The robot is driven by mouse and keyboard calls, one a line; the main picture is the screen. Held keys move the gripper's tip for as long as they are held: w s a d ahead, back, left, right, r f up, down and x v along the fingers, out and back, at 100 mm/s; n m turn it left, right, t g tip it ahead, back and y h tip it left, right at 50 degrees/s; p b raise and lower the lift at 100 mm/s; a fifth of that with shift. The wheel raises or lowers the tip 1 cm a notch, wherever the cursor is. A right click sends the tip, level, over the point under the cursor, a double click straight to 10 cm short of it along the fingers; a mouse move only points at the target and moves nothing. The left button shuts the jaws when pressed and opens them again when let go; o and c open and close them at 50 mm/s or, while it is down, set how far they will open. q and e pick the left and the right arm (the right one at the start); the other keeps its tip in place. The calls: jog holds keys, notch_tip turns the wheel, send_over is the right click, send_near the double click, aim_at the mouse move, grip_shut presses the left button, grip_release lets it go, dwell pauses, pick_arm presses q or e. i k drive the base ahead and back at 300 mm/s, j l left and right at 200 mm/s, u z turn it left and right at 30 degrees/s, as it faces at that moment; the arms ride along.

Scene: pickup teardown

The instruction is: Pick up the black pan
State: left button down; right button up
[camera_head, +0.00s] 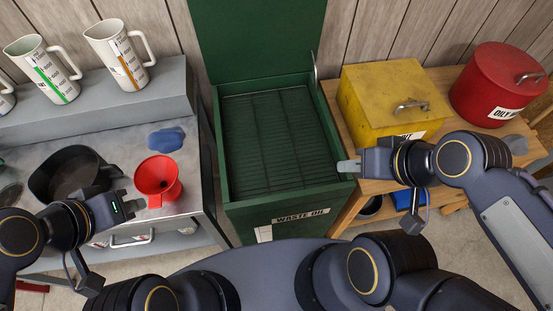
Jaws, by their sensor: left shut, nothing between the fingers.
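The black pan (72,170) sits on the grey metal bench at the left, with a spout or handle part at its right side. My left gripper (137,202) is shut and empty, just right of and in front of the pan, close to the red funnel (158,178). My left arm hides the area in front of the pan. My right gripper (346,166) is at the right edge of the green waste oil bin (223,150), left of the yellow box. Its fingers show as one grey block, so I cannot tell whether they are apart.
A blue cloth (166,138) lies behind the funnel. A yellow box (388,98) and a red can (492,85) stand on the wooden table (440,82) at the right.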

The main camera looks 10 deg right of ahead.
aim_at(71, 168)
jog(key=u, duration=0.4)
jog(key=j+u, duration=0.1)
jog(key=u, duration=0.65)
jog(key=j+u, duration=0.1)
jog(key=u, duration=0.25)
jog(key=i+z, duration=0.1)
jog(key=z, duration=0.3)
jog(key=i+j+z, duration=0.1)
jog(key=j+z, duration=0.35)
jog(key=i+j+z, duration=0.1)
jog(key=j+z, duration=0.15)
jog(key=z, duration=0.2)
jog(key=j+z, duration=0.25)
jog(key=j, duration=1.3)
